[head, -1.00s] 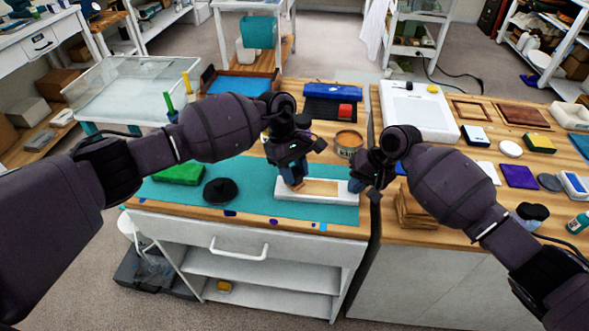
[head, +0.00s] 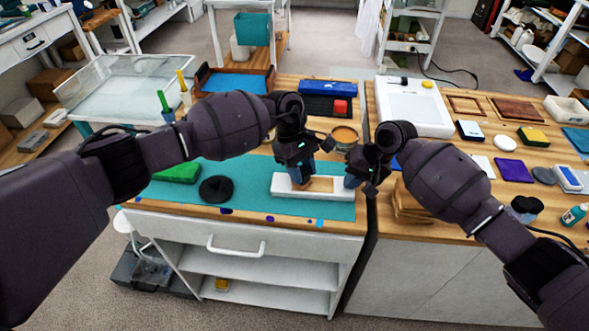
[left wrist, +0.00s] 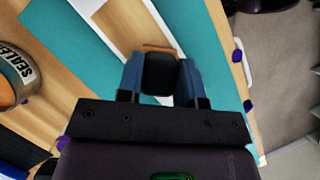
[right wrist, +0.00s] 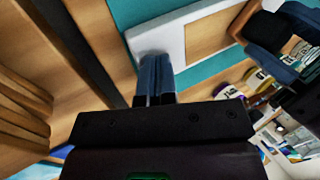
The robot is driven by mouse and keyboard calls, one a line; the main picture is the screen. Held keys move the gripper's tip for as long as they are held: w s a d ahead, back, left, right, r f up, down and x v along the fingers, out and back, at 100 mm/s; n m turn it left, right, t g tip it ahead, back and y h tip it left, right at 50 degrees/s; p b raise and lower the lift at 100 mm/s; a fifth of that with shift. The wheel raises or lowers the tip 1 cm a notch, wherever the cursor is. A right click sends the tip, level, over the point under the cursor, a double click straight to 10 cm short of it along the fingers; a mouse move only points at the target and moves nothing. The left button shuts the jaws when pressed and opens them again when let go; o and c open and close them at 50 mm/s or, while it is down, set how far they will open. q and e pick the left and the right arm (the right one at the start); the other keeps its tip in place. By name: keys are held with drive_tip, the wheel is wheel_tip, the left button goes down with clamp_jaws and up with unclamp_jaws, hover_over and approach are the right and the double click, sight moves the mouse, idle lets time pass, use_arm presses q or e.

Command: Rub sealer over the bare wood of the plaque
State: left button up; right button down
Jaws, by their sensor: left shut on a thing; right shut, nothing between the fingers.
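The plaque (head: 342,190) is a long white board with a bare tan wood panel in its middle, lying on the teal mat. It also shows in the right wrist view (right wrist: 160,45). My left gripper (head: 298,180) is over the plaque's left part, shut on a dark applicator block (left wrist: 160,73) with an orange-brown edge. The block hides part of the board; I cannot tell whether it touches the wood. My right gripper (head: 352,181) is shut and empty at the plaque's right end. The open sealer can (head: 345,135) stands behind; its label shows in the left wrist view (left wrist: 18,75).
A green block (head: 177,172) and a black disc (head: 216,189) lie on the teal mat's left part. Stacked wood pieces (head: 408,205) stand right of my right gripper. The right table holds several pads and tools.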

use_arm(q)
drive_tip(key=shift+d+f, duration=0.15)
drive_tip(key=shift+d, duration=3.1)
drive_tip(key=shift+s+d, duration=0.25)
drive_tip(key=shift+d, duration=1.05)
drive_tip(key=shift+a, duration=1.5)
drive_tip(key=shift+w+a, duration=0.2)
drive_tip(key=shift+a, duration=4.35)
drive_tip(key=shift+d, duration=0.1)
